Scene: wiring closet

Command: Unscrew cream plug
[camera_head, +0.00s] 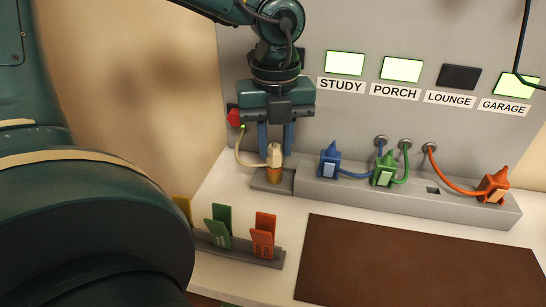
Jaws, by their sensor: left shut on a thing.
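The cream plug (274,155) stands upright on a copper-brown round piece (274,174) at the left end of the grey socket strip. A cream cable (240,150) loops from it to the left and up behind my gripper. My left gripper (275,151) points down from above, with one blue finger on each side of the plug. It is shut on the cream plug. The fingers partly cover the plug's sides. My right gripper is not in view.
Blue (330,160), green (385,170) and orange (492,187) plugs with cables sit along the grey strip (410,200). Labelled panels hang above: study (344,63), porch and garage lit, lounge (458,77) dark. Coloured tags (263,232) stand in front, beside a clear brown mat (415,262).

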